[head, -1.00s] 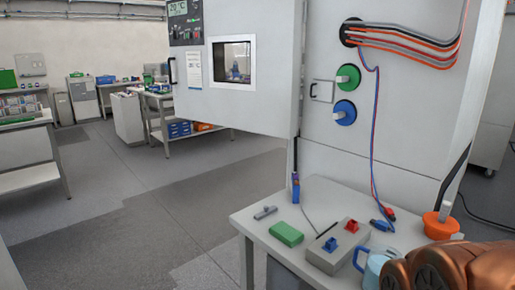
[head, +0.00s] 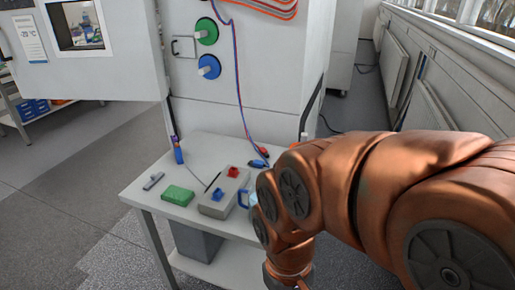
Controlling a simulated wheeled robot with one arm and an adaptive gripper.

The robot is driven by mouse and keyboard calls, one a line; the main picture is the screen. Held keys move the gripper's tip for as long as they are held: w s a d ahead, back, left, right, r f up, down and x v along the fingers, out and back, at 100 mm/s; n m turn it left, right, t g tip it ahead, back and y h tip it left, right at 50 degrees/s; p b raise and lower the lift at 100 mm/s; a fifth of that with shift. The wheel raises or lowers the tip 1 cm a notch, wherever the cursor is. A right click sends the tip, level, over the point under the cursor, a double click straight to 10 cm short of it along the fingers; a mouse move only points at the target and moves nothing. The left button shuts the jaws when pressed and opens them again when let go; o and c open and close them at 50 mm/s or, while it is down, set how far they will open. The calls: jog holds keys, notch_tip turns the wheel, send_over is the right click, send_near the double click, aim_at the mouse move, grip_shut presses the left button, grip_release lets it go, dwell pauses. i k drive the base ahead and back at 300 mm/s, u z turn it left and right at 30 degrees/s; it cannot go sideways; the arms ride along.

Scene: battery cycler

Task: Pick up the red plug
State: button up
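The red plug (head: 264,150) hangs at the end of the red cable over the back of the white table (head: 205,150). The blue plug (head: 257,163) is beside it on the blue cable. A grey box (head: 218,207) with a red block (head: 233,172) and a blue block (head: 217,195) on top stands in front of them. My copper arm fills the right side of the head view and comes down at the table's right.
A green block (head: 178,195), a small grey piece (head: 153,181) and a blue-handled tool (head: 178,150) are at the table's left. A light blue mug (head: 245,198) is partly hidden by my arm. The white cabinet (head: 205,105) stands behind; open floor lies left.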

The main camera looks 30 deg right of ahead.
aim_at(264, 152)
jog(key=z, duration=0.55)
jog(key=k, duration=0.2)
jog(key=u, duration=1.3)
jog(key=i, duration=1.05)
jog(key=z, duration=0.5)
jog(key=i, duration=0.7)
jog(key=z, duration=0.45)
